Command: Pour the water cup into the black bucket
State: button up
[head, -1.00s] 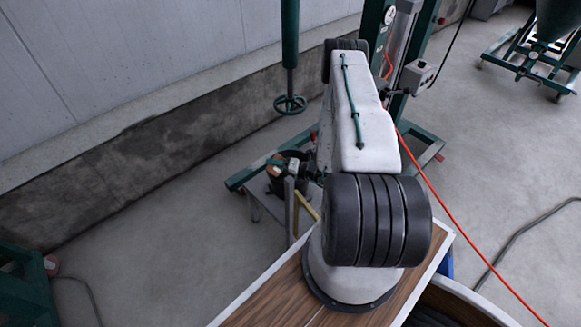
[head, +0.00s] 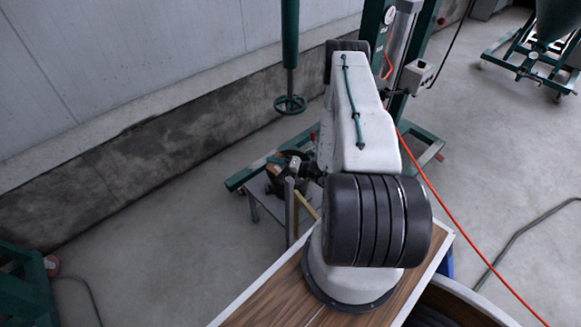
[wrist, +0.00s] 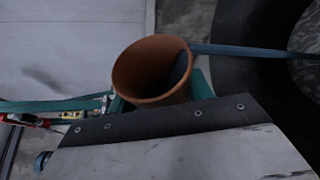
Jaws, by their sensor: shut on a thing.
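The water cup (wrist: 150,75) is a brown-orange round cup in the wrist view. Its open mouth faces the camera, and a dark shape shows inside it. My gripper (wrist: 160,97) is shut on it, with teal parts at both sides of the cup. The black bucket (wrist: 235,65) is at the right of the wrist view, cut off by the frame edge, with a grey speckled surface inside its wide dark rim. The cup is beside the bucket in this view. In the head view my arm hides most of the gripper area, and I cannot tell the water level.
A blue-grey bar (wrist: 250,50) runs from the cup's rim across the bucket. In the head view a small metal stand (head: 257,190) is below the gripper area. A green frame (head: 425,145) stands behind my arm, and an orange hose (head: 450,207) crosses the floor at right.

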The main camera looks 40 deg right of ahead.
jog(key=shift+r+m, duration=0.15)
jog(key=shift+m, duration=0.15)
jog(key=shift+d+f+m+t+y, duration=0.25)
jog(key=shift+d+m, duration=0.15)
jog(key=shift+d, duration=0.1)
jog(key=shift+d+f+m+t+y, duration=0.15)
jog(key=shift+d+m+y, duration=0.1)
jog(key=shift+d+m, duration=0.2)
dwell(1.1)
